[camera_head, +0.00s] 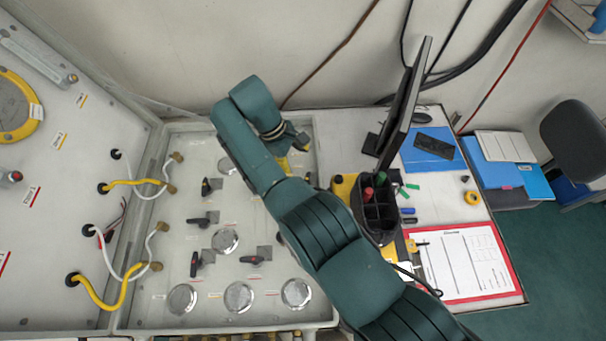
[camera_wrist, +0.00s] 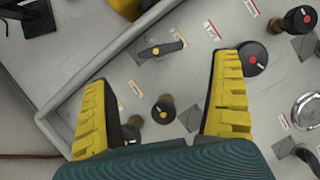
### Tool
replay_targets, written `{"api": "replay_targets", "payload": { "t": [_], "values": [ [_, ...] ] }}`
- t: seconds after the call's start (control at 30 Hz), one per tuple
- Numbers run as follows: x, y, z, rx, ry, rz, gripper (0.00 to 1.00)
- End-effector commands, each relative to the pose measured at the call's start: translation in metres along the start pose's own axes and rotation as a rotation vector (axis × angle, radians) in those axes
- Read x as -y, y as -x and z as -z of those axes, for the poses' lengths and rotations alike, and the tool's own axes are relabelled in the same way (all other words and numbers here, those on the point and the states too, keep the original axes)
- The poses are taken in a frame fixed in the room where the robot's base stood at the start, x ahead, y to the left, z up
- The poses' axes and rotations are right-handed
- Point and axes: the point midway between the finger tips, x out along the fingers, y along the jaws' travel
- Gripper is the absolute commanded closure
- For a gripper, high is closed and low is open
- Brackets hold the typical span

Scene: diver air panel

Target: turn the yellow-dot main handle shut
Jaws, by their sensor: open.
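In the wrist view, a dark lever handle (camera_wrist: 162,49) with a yellow dot at its middle lies on the grey panel (camera_wrist: 125,72), ahead of my fingers. A dark round knob (camera_wrist: 163,111) with a yellow dot sits between them. I cannot tell for certain which is the main handle. My gripper (camera_wrist: 163,72) is open and empty, with yellow ridged fingers spread wide; neither clearly touches a handle. In the head view, my gripper (camera_head: 291,146) is over the panel's upper right part, and my arm hides the handles there.
A red-dot knob (camera_wrist: 252,58) is close to the right fingertip. Other red-marked handles (camera_head: 208,186) and round gauges (camera_head: 224,241) fill the panel. A raised rim (camera_wrist: 75,75) runs along the panel's edge. A monitor (camera_head: 405,105) and black organizer (camera_head: 375,207) stand right of my arm.

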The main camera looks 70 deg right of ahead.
Motion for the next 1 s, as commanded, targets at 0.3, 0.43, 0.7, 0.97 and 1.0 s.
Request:
{"api": "replay_targets", "payload": {
  "t": [0.3,0.43,0.7,0.97,1.0],
  "values": [
    [0.001,0.053,0.0,0.001,0.001,0.002,0.07],
    [0.001,0.056,0.0,0.002,0.001,0.002,0.07],
    [0.001,0.056,0.0,0.002,0.032,0.002,0.27],
    [-0.019,0.095,0.009,-0.088,0.48,-0.121,0.75],
    [-0.024,0.102,0.011,-0.109,0.562,-0.164,0.75]
  ]
}}
